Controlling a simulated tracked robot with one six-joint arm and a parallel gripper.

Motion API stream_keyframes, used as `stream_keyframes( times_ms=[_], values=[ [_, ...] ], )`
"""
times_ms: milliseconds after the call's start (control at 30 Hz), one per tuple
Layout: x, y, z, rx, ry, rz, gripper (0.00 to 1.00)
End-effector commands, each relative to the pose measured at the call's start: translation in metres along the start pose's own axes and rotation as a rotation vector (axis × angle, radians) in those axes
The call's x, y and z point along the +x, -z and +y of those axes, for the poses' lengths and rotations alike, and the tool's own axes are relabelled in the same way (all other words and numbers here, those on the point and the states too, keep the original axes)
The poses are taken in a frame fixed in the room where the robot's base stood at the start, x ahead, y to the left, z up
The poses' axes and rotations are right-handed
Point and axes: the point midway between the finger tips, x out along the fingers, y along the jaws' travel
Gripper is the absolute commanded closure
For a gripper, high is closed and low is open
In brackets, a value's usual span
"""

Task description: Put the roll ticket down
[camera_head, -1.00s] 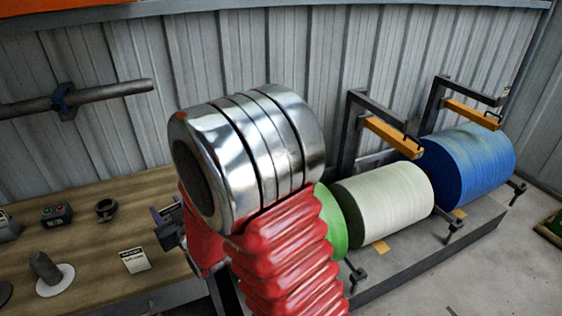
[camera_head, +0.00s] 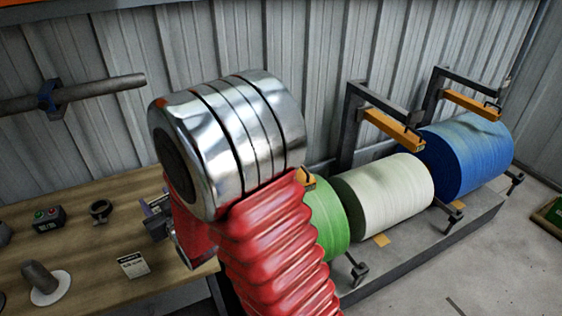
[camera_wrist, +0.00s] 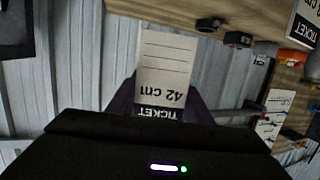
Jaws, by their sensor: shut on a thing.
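The roll ticket (camera_wrist: 166,62), a white card with a black "TICKET" band and "42 cm", is in my gripper (camera_wrist: 165,100) in the wrist view. It appears upside down there, its banded end between the dark fingers and its plain end sticking out beyond them. My gripper is shut on it. In the head view only a dark part of my gripper (camera_head: 157,220) shows at the left of my red arm, over the right end of the wooden bench (camera_head: 75,265). The held ticket is not clearly visible there.
A white card (camera_head: 132,264) with a dark band lies on the bench. Left of it are a button box (camera_head: 48,218), a dark ring (camera_head: 100,210) and a post on a white disc (camera_head: 47,285). Green (camera_head: 330,225), white (camera_head: 385,195) and blue (camera_head: 467,155) rolls stand right.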

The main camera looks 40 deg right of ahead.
Motion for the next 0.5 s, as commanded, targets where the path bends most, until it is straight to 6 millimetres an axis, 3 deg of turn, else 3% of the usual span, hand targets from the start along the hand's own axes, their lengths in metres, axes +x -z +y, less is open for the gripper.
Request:
stream_keyframes(
  times_ms=[267, 500],
  values=[
    [0.003, 0.011, 0.018, 0.002, -0.012, 0.003, 0.75],
    [0.008, 0.045, 0.073, 0.005, -0.034, 0.005, 0.75]
  ],
)
